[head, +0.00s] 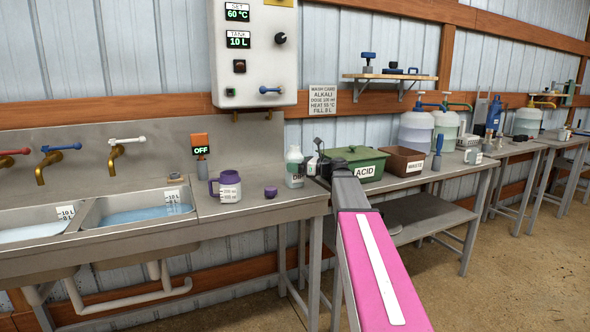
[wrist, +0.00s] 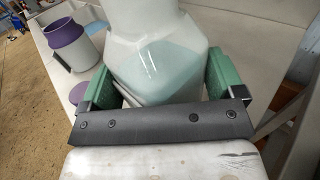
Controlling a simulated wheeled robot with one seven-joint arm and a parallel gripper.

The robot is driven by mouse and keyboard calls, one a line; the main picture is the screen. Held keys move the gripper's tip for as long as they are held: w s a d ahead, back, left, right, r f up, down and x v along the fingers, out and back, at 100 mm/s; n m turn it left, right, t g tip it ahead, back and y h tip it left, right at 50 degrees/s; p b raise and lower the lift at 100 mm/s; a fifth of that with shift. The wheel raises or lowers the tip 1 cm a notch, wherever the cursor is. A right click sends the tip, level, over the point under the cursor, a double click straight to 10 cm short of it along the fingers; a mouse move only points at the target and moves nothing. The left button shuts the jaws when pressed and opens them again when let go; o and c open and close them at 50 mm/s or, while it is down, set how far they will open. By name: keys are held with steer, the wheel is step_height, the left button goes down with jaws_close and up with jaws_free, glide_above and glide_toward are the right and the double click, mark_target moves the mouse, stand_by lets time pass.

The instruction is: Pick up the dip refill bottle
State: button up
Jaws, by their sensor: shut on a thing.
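The dip refill bottle (head: 294,168) is a whitish, translucent bottle with a label that reads "DI…", partly hidden by my gripper. It is upright at the right end of the steel sink bench. In the wrist view the bottle (wrist: 155,62) fills the middle, with pale blue-green liquid inside. My gripper (wrist: 160,82) has a green finger pad on each side of the bottle and is shut on it. In the head view my gripper (head: 312,170) reaches the bottle from the right. I cannot tell whether the base touches the bench.
A green ACID box (head: 355,160) and a brown WASTE box (head: 404,162) stand to the right. Sink basins (head: 135,215) holding water lie at the left. The bench front between is clear.

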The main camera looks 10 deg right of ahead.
mark_target(296, 154)
steer(key=shift+r, duration=0.2)
steer(key=shift+r, duration=1.8)
steer(key=s+a+r, duration=0.5)
steer(key=a+r, duration=0.1)
steer(key=a, duration=0.3)
steer(key=shift+s+a+r, duration=0.35)
steer(key=shift+r, duration=0.05)
steer(key=shift+s+a+r, duration=0.1)
steer(key=shift+a, duration=0.05)
